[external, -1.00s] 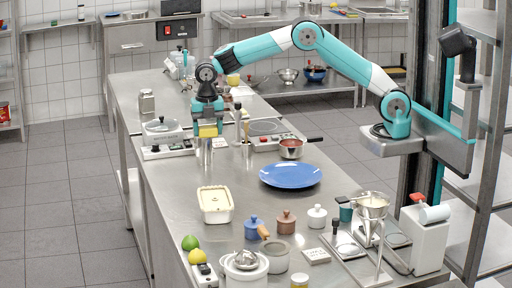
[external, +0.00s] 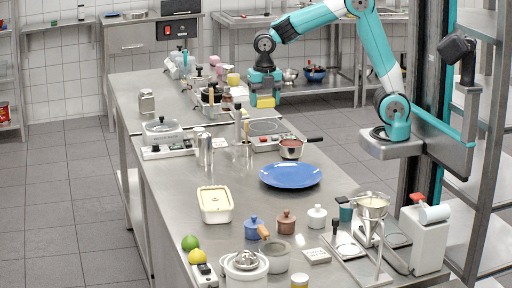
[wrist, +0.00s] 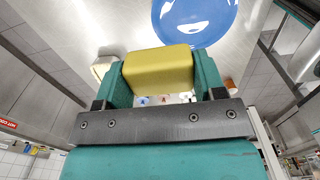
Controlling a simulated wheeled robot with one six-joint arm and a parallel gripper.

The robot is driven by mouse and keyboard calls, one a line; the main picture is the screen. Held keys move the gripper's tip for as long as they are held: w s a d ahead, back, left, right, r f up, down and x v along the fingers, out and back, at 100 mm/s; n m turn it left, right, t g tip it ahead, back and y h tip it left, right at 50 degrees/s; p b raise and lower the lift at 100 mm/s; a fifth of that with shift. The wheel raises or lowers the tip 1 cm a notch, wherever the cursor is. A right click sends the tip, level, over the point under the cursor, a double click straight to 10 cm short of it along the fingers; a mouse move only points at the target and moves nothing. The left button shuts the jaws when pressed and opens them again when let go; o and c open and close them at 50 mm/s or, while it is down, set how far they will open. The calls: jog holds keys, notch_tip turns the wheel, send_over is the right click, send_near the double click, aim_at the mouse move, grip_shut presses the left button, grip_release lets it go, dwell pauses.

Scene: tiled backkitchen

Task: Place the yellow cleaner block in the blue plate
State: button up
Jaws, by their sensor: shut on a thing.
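My gripper (external: 265,98) is shut on the yellow cleaner block (external: 265,101) and holds it in the air above the counter, up and back from the plate. In the wrist view the yellow block (wrist: 158,70) sits between the two teal fingers. The blue plate (external: 290,175) lies flat and empty on the steel counter, in front of the small red-filled pot. In the wrist view the blue plate (wrist: 205,18) shows at the top, beyond the block and apart from it.
Behind the plate stand a small pot (external: 291,149) and a hot plate. Small lidded pots (external: 286,222) and a funnel stand (external: 372,208) are in front. Bare counter surrounds the plate's left side.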

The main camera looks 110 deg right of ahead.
send_over(286, 173)
jog(key=f, duration=0.2)
notch_tip(286, 173, down, 15)
jog(key=shift+d+r, duration=0.1)
jog(key=shift+d, duration=0.05)
notch_tip(286, 173, down, 4)
jog(key=shift+f, duration=0.1)
jog(key=shift+f+b, duration=0.4)
jog(key=shift+f, duration=0.15)
jog(key=o, duration=0.9)
jog(key=shift+o, duration=0.2)
